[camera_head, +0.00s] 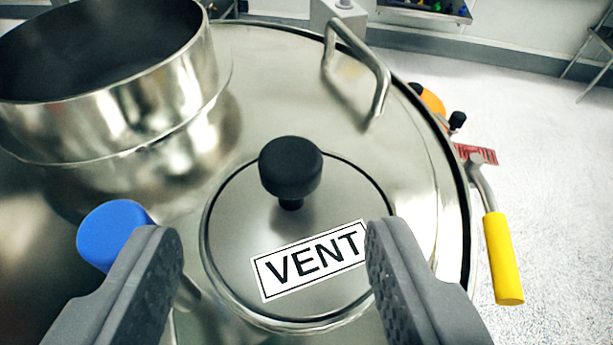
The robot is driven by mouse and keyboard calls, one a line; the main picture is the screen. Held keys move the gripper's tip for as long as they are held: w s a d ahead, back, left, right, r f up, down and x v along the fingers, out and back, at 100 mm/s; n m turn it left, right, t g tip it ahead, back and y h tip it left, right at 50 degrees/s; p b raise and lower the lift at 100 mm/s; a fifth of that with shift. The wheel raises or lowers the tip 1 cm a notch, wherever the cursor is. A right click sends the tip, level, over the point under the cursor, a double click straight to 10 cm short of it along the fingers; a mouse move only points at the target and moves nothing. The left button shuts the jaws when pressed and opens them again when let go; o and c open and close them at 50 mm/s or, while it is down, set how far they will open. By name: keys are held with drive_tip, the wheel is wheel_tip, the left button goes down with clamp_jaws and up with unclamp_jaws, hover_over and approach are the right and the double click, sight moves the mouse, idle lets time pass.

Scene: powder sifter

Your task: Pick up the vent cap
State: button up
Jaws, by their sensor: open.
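The vent cap (234,237) is a round metal disc with a black knob (290,168) and a white label reading VENT. It sits flat on the shiny metal lid of the sifter (270,60). My gripper (272,245) is open and empty, with one grey finger at the lower left and one at the lower right. In the picture the knob lies above the fingertips, between them from side to side. The right finger overlaps the right end of the label. I cannot tell how far the fingers are above the cap.
A blue knob (108,235) stands close by the left finger. A large open metal cylinder (110,90) rises at the upper left. A metal handle (362,70) is on the lid at the upper right. A yellow-handled lever (502,258) hangs outside the lid's right edge.

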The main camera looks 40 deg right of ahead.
sight(293, 186)
drive_tip(key=shift+x, duration=1.2)
drive_tip(key=shift+w+d+f+p, duration=0.3)
drive_tip(key=shift+w+d+p, duration=0.1)
drive_tip(key=shift+d, duration=0.1)
drive_tip(key=shift+f+p+x, duration=0.2)
drive_tip(key=shift+p+x, duration=0.45)
drive_tip(key=shift+x, duration=1.4)
drive_tip(key=shift+s+d, duration=0.1)
drive_tip(key=shift+s, duration=0.15)
clamp_jaws()
